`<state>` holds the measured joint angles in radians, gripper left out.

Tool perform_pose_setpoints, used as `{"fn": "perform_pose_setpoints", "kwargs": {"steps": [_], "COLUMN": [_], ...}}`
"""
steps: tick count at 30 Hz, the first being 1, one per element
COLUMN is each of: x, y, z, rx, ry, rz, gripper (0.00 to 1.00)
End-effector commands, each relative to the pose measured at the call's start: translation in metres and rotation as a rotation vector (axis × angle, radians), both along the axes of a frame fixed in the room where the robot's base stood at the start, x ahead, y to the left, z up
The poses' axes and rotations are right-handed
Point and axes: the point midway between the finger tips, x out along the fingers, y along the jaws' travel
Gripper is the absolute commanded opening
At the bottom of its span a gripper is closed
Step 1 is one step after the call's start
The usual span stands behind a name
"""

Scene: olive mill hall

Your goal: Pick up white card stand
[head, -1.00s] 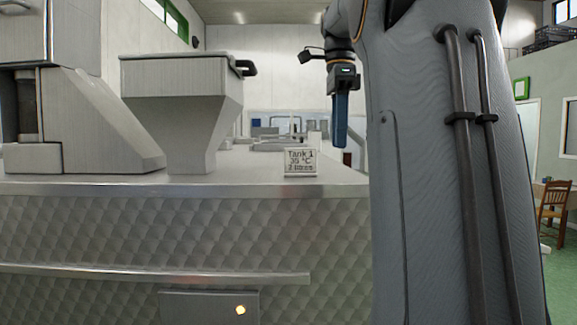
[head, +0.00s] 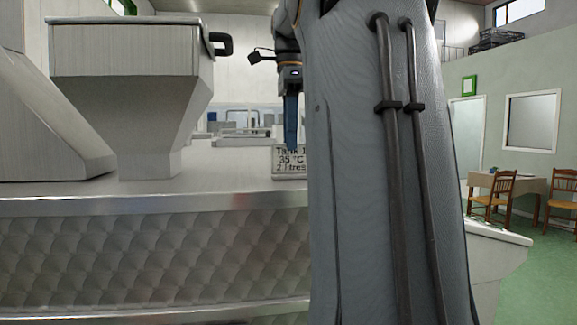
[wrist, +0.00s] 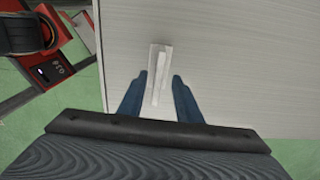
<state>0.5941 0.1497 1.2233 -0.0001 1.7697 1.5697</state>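The white card stand (head: 288,163) stands upright on the steel counter, its printed face reading "Tank 1, 35 °C, 2 litres"; my arm hides its right edge in the head view. In the wrist view the card stand (wrist: 161,72) shows from above as a narrow pale strip. My gripper (wrist: 160,78) is open, with its two blue fingers apart. The lower part of the strip lies between the fingertips in that view, and a gap shows on each side. In the head view my gripper (head: 291,146) points down above and beside the card; its height over the counter is hard to tell.
The metal counter (head: 225,184) has a bare top left of the card. A large steel hopper (head: 130,75) stands on it at the left. In the wrist view, red equipment (wrist: 60,50) lies beyond the counter's left edge. Chairs (head: 492,195) and a table stand far right.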

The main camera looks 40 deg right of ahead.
Motion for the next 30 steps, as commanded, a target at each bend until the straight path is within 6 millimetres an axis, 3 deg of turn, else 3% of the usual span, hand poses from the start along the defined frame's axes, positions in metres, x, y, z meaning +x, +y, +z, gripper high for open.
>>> {"fn": "perform_pose_setpoints", "kwargs": {"steps": [12,21,27,30], "x": [-0.003,-0.003,-0.003,-0.003], "y": [0.001,0.001,0.001,0.001], "z": [-0.047,-0.052,-0.052,-0.052], "rx": [0.000,-0.001,-0.001,-0.001], "ry": [0.000,-0.001,-0.001,-0.001], "rz": [0.001,0.002,0.002,0.002], "gripper": [0.31,0.31,0.00,0.00]}}
